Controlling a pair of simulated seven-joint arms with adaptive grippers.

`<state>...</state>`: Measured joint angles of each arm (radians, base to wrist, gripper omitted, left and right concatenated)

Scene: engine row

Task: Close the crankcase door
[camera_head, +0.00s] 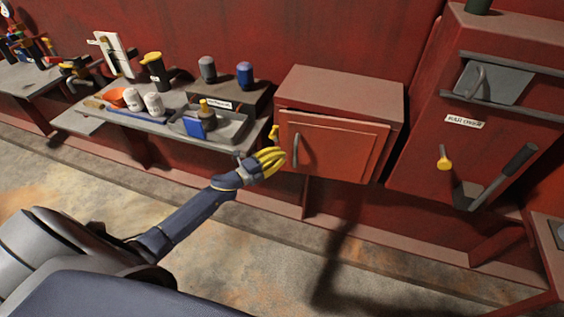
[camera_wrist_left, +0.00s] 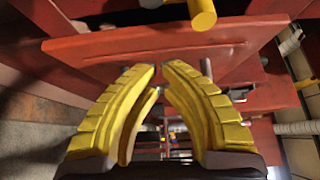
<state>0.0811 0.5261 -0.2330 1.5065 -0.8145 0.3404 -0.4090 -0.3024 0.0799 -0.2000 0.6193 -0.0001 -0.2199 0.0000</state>
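The crankcase door (camera_head: 340,143) is the orange-red panel on the front of a red box, with an upright bar handle (camera_head: 296,150) near its left edge. A dark gap shows along its top, so it appears slightly ajar; how far is hard to tell. My left gripper (camera_head: 282,155) has yellow ribbed fingers and is just left of the door's handle edge. In the left wrist view the fingertips (camera_wrist_left: 159,66) nearly meet, with nothing visible between them, before a red panel (camera_wrist_left: 150,42). Whether they touch the door is unclear. My right gripper is not in view.
A yellow knob (camera_head: 274,132) sits by the box's left side. A shelf (camera_head: 120,127) with cans, a tray (camera_head: 235,130) and tools is on the left. A larger red unit with a lever (camera_head: 505,175) stands on the right. The floor in front is clear.

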